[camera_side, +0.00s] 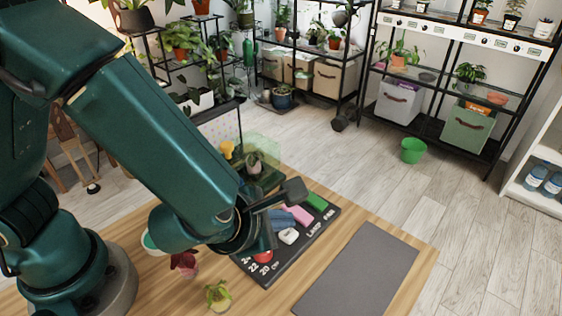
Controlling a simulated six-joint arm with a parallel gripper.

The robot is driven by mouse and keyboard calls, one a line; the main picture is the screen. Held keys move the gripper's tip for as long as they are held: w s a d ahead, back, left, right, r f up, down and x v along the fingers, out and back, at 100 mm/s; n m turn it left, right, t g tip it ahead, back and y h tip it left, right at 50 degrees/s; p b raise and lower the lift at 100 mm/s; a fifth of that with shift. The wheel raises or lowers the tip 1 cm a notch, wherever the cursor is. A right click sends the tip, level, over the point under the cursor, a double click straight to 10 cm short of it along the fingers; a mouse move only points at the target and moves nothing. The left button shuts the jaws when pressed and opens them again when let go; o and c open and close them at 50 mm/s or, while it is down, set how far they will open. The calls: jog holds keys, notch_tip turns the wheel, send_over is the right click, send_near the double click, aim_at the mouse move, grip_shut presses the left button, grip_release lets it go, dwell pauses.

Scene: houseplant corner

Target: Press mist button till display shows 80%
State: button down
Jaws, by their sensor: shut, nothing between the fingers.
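A black control panel (318,238) lies on the wooden table, with white lettering that reads "LAMP", "FAN" and "24 22 20". On it are a red round button (263,257), a white button (288,236), a blue block (281,220), a pink block (298,214) and a green block (316,202). I cannot tell which is the mist button, and no percentage display is readable. My gripper (268,240) is shut and empty over the panel's left part, close to the red button. Whether it touches anything is unclear. My arm and gripper hide the panel's far left part.
A grey mat (357,272) lies right of the panel. A small potted plant (218,297) and a dark-red-leaved plant (185,261) stand left on the table. A translucent green case (262,148) is behind. A green bucket (413,150) stands on the floor.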

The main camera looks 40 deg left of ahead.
aim_at(283, 236)
jog(key=shift+f, duration=0.15)
jog(key=shift+f, duration=0.25)
jog(key=shift+f, duration=0.5)
dwell(0.7)
jog(key=shift+r, duration=0.95)
jog(key=shift+r, duration=2.5)
